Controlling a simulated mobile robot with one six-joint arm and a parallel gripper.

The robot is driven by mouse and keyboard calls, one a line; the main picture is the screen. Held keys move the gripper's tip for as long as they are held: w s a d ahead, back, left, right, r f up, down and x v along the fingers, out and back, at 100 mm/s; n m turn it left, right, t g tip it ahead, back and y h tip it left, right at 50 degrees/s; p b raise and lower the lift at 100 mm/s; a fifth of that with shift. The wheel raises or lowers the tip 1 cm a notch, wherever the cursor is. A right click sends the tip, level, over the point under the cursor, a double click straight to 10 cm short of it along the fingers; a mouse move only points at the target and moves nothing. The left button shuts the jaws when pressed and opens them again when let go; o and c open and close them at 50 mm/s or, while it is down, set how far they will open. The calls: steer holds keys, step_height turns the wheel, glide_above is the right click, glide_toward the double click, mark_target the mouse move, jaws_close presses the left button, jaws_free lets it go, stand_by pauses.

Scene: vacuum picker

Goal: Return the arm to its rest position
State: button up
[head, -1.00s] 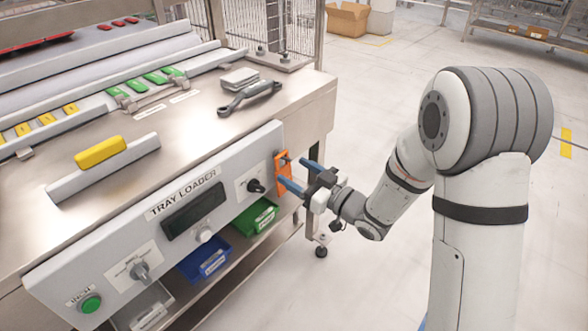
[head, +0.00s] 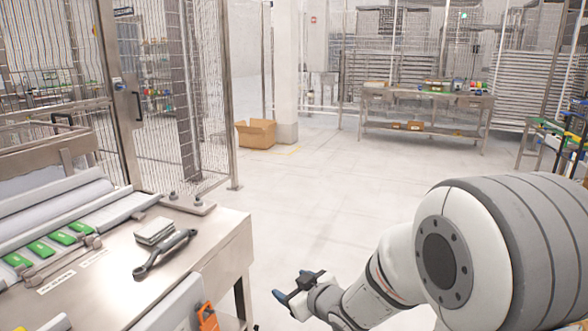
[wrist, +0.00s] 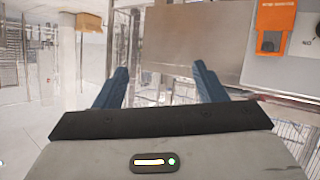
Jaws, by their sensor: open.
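My gripper (head: 291,295) is at the lower middle of the head view, off the right side of the metal machine table (head: 110,285). In the wrist view its two blue fingers (wrist: 159,88) stand apart with nothing between them. The gripper is open and empty. An orange part (head: 208,317) on the machine's front panel shows at the bottom of the head view, left of the gripper and apart from it. The orange part (wrist: 275,28) is also at the upper right of the wrist view.
A grey wrench-like tool (head: 164,254) and a grey block (head: 155,231) lie on the table. A wire fence (head: 200,110) stands behind it. A cardboard box (head: 256,133) and a workbench (head: 425,110) are farther back. The floor (head: 310,195) between is clear.

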steer(key=s+d+r+m+g+h+p, duration=0.2)
steer(key=s+d+r+m+h+p, duration=0.4)
steer(key=d+r, duration=0.6)
steer(key=s+d+r+m+g+p, duration=0.1)
steer(key=s+r+g+p, duration=0.2)
steer(key=s, duration=0.5)
steer(key=s+d+r+m+g+h+p, duration=0.1)
steer(key=s+d+r+m+g+p, duration=0.1)
steer(key=s, duration=0.7)
steer(key=r+g+p, duration=0.1)
steer(key=r+p, duration=0.1)
steer(key=shift+s+d+g+p, duration=0.2)
steer(key=shift+d+g+p, duration=0.05)
steer(key=shift+g+p, duration=0.1)
